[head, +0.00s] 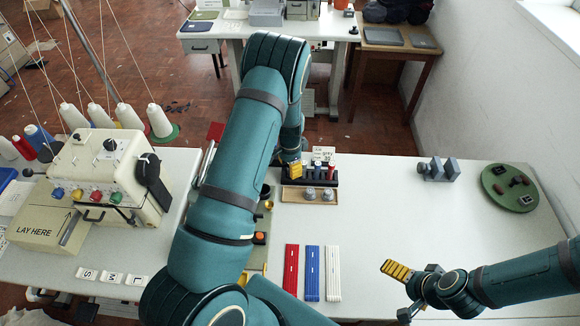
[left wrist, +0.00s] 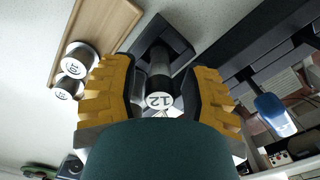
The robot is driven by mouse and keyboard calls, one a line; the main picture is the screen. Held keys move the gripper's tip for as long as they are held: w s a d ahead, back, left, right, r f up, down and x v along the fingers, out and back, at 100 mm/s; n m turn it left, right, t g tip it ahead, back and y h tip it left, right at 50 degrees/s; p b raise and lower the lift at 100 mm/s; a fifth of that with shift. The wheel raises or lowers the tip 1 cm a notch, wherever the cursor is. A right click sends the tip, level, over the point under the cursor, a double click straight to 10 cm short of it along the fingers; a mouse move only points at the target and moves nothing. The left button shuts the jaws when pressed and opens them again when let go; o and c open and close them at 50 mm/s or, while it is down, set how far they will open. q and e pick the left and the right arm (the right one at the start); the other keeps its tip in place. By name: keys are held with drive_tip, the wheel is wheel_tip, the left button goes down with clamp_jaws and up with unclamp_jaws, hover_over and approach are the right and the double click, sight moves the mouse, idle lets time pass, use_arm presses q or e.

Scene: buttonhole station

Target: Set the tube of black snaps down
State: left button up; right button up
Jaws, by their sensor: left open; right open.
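A dark tube with a round white end marked 12 (left wrist: 160,101) is between the fingers of my left gripper (left wrist: 157,97) in the left wrist view. The fingers are open, with a gap on each side of it. The tube seems to stand at a dark square piece (left wrist: 178,33); whether it is seated in it is unclear. In the head view my left gripper (head: 295,170) is at the left end of the black rack (head: 328,181), and the tube is hidden. My right gripper (head: 410,276) is open and empty over the table's front right.
Red, blue and white strips (head: 312,272) lie nearer. A machine (head: 105,170) is left. The table's middle right is clear.

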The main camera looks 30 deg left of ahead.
use_arm(q)
wheel_tip(320, 180, up, 11)
drive_tip(key=shift+r, duration=0.1)
drive_tip(key=s+d+f+n, duration=0.1)
drive_tip(key=s+d+f, duration=0.2)
drive_tip(key=d, duration=0.1)
drive_tip(key=s+d+f+n+h, duration=0.1)
drive_tip(key=s+d+f, duration=0.2)
drive_tip(key=d, duration=0.1)
drive_tip(key=s+d+f+n+t+h, duration=0.1)
drive_tip(key=s+d+f+n, duration=0.1)
drive_tip(key=d, duration=0.3)
drive_tip(key=shift+s+f, duration=0.6)
drive_tip(key=shift+s, duration=0.05)
drive_tip(key=s+d+n, duration=0.1)
drive_tip(key=s+d, duration=0.1)
drive_tip(key=d, duration=0.1)
drive_tip(key=s+d+n+h, duration=0.1)
drive_tip(key=s+d, duration=0.2)
drive_tip(key=s+d+n+t, duration=0.1)
drive_tip(key=s+d, duration=0.2)
drive_tip(key=shift+s+d+n+h, duration=0.1)
drive_tip(key=shift+d+n+h, duration=0.1)
drive_tip(key=shift+n+h, duration=0.15)
drive_tip(key=shift+s+d+r, duration=0.15)
drive_tip(key=shift+s+d, duration=0.05)
drive_tip(key=shift+d, duration=0.1)
drive_tip(key=shift+s, duration=0.1)
